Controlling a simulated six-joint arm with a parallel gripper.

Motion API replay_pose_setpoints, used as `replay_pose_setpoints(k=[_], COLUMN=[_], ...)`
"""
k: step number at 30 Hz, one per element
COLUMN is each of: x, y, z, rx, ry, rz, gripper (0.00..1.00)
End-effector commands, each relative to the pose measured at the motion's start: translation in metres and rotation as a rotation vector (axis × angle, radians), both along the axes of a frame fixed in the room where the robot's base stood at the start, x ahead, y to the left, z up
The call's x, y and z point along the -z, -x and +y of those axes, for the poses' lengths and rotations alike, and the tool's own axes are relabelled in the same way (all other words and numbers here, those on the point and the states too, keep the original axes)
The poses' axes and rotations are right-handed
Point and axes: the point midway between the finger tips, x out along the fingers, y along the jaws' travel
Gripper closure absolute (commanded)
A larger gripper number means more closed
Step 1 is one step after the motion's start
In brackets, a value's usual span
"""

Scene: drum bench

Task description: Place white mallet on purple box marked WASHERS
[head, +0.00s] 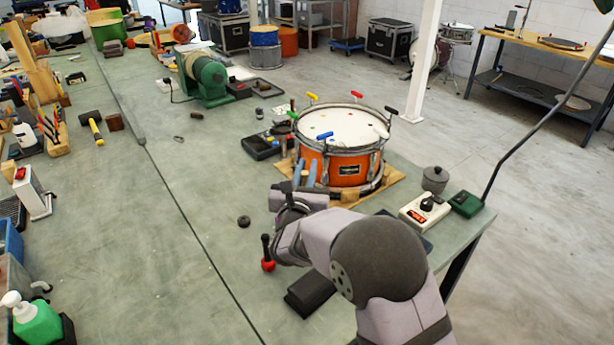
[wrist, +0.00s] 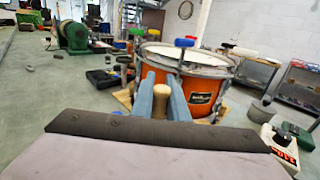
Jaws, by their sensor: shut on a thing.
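My gripper (head: 304,173) is in front of the orange drum, with its two blue-grey fingers pointing toward the drum. In the wrist view the fingers (wrist: 161,88) are closed around a light wooden, round-ended piece (wrist: 160,102), which looks like a handle end. The rest of this piece is hidden, so I cannot tell whether it belongs to the white mallet. I cannot make out a purple box marked WASHERS in either view.
The orange drum (head: 340,165) stands on a wooden board close beyond my gripper. A white control box (head: 424,211) and grey pot (head: 435,179) stand to the right. A red-ended tool (head: 267,263) is near my arm.

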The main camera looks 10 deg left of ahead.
Motion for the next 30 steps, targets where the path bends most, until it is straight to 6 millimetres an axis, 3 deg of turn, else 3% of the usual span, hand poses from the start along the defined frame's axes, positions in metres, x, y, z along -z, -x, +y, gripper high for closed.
replay_pose_setpoints(k=[6, 21, 22, 24, 30], x=[0.022, 0.029, 0.027, 0.027, 0.027], y=[0.0, 0.0, 0.0, 0.0, 0.0], z=[0.0, 0.0, 0.0, 0.0, 0.0], rx=[0.0, -0.001, -0.001, -0.001, -0.001], ry=[0.002, 0.0, 0.0, 0.001, 0.001], rz=[0.0, -0.001, -0.001, 0.0, 0.0], gripper=[1.0, 1.0, 0.79, 0.68, 0.68])
